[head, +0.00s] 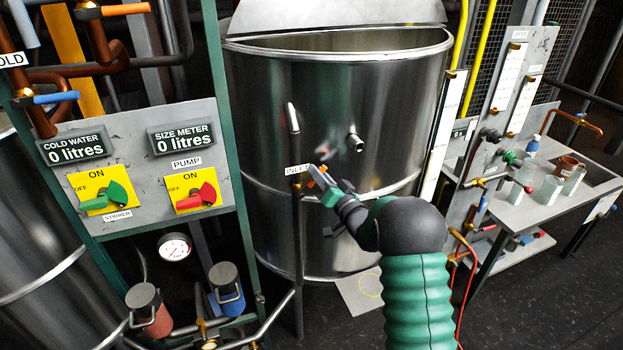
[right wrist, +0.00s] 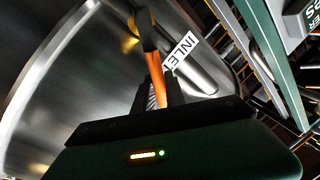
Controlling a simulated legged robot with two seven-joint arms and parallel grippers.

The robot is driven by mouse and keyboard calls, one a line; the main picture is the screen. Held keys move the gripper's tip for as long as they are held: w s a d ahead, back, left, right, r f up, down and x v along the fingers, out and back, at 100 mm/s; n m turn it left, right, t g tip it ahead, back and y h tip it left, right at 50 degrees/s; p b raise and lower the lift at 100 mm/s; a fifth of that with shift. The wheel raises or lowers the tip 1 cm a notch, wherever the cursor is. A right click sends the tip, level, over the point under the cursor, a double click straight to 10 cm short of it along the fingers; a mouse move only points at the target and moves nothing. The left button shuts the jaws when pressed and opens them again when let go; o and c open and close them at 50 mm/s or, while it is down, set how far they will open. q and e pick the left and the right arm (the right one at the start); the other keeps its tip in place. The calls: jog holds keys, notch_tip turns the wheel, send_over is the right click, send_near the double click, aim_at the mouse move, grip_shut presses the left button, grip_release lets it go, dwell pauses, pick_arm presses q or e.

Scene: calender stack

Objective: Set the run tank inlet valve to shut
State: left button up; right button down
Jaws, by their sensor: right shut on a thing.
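The inlet valve is on a dark vertical pipe (head: 297,225) in front of the steel run tank (head: 385,120). A white INLET label (head: 296,169) sits beside it, and also shows in the right wrist view (right wrist: 181,50). The valve's orange lever (right wrist: 154,72) stands between my right gripper's fingers (right wrist: 160,95). In the head view the right gripper (head: 318,178) is shut on the lever, just right of the pipe, and hides much of it. The lever's exact angle to the pipe is hard to tell. My left gripper is not in view.
A grey panel (head: 135,150) with a green stirrer switch and a red pump switch stands at the left. Both displays read 0 litres. A bench (head: 545,205) with beakers is at the right. A short spout (head: 355,143) sticks out of the tank above my right gripper.

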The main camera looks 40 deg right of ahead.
jog(key=s+d+f+m+h+b, duration=0.1)
jog(key=d+f+m+h+b, duration=0.2)
jog(key=m, duration=0.9)
jog(key=shift+d+f+m+b, duration=0.3)
jog(key=shift+f+b, duration=0.65)
jog(key=shift+f, duration=1.05)
jog(key=shift+a+f, duration=0.1)
jog(key=c, duration=1.6)
grip_release()
jog(key=shift+o, duration=1)
